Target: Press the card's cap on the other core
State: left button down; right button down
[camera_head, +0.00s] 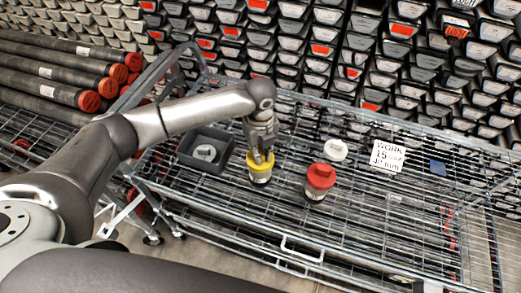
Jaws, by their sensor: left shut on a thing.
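My left gripper (261,156) points down and is shut on the yellow cap (252,159), which sits at the top of a short core (260,179) standing on the wire cart. The fingers hide part of the cap, and I cannot tell how firmly it is seated. To its right stands another core with a red cap (320,176). A loose white cap (335,150) lies behind it. A white card (387,156) with "WORK", "15" and "40 mm" stands further right. My right gripper is not in view.
A dark grey tray (187,159) left of the gripper holds a pale grey piece (205,152). A small blue block (438,168) lies on the right of the wire cart (355,215). Stacked core liners fill the background; red-ended tubes (60,70) lie at left.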

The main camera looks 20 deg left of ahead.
pick_arm(q)
jog(key=c, duration=1.4)
grip_release()
jog(key=shift+o, duration=0.2)
jog(key=o, duration=0.5)
jog(key=shift+c, duration=0.2)
jog(key=shift+r+p, duration=2.35)
jog(key=shift+p, duration=0.1)
jog(key=shift+r+p, duration=0.3)
jog(key=shift+r, duration=0.85)
